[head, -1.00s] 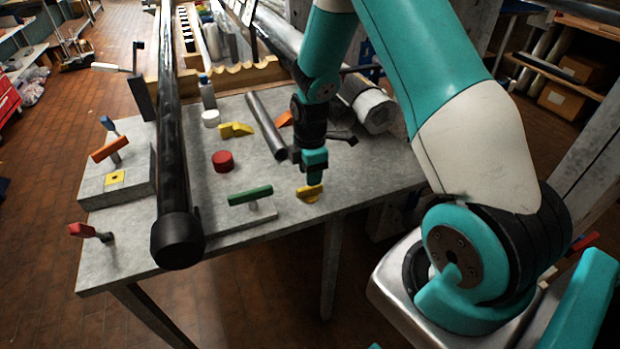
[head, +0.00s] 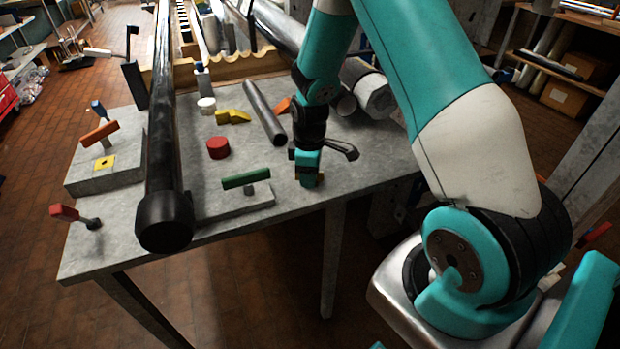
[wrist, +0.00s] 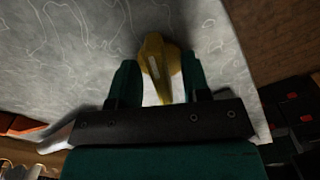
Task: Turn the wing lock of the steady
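A yellow wing-shaped piece, which looks like the wing lock (wrist: 157,66), shows in the wrist view between my two fingers, above the grey table top. My gripper (wrist: 160,80) is open, with one finger on each side of it. A light gap shows beside its narrow lower end; whether the fingertips touch it is unclear. In the head view my gripper (head: 309,183) points down near the table's front edge and hides most of the yellow piece. I cannot make out the body of the steady.
A green-handled T-lever (head: 246,178), red knob (head: 218,148), yellow block (head: 232,117) and grey bar (head: 264,112) lie left of my gripper. A dark handle (head: 338,150) is close behind it. A long black tube (head: 165,150) crosses the table (head: 120,240).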

